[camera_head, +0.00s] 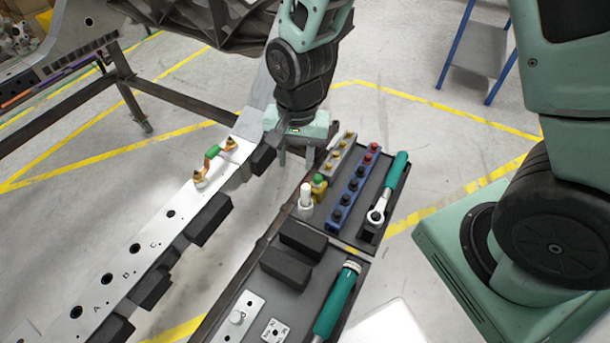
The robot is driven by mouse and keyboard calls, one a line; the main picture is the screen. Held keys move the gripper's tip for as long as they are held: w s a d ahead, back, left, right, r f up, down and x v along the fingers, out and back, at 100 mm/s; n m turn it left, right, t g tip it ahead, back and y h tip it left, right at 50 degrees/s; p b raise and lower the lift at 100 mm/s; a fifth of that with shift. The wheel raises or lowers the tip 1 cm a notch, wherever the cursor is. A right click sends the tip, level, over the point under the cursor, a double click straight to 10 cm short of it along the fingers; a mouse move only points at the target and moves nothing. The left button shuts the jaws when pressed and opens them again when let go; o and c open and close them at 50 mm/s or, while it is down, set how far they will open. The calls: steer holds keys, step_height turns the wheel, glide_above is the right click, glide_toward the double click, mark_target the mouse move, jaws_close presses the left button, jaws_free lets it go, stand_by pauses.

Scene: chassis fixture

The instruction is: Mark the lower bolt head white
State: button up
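On the pale metal rail (183,208) at left of centre are two brass-coloured bolt heads. The lower bolt head (199,177) is nearer the camera, and the upper bolt head (230,144) is farther up the rail. An orange link with a green middle (212,153) runs between them. No white mark can be made out on the lower head at this size. A white, pen-like marker (305,195) stands upright at the tray's left edge. My gripper (296,160) points down above the tray's far left corner, right of the bolts. Its fingers appear apart, with nothing visible between them.
A dark tray (343,237) holds a blue socket rack (354,188), a grey rack (340,154), a green-handled ratchet (391,182) and black blocks (294,257). A yellow-and-green piece (319,186) stands beside the marker. Black blocks (208,220) line the rail's right side.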

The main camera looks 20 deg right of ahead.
mark_target(306, 186)
steer(key=w+d+f+m, duration=0.1)
steer(key=f, duration=0.2)
steer(key=w+d+f+m+b, duration=0.1)
steer(key=f, duration=0.2)
steer(key=w+d+f+m+b, duration=0.1)
steer(key=w+d+f+m, duration=0.1)
steer(key=f, duration=0.1)
steer(key=shift+f+h, duration=0.15)
steer(key=shift+h, duration=0.15)
step_height(306, 186, down, 10)
steer(key=b, duration=0.7)
steer(key=shift+r, duration=0.25)
jaws_close()
steer(key=shift+r+p, duration=3.2)
steer(key=shift+r, duration=0.6)
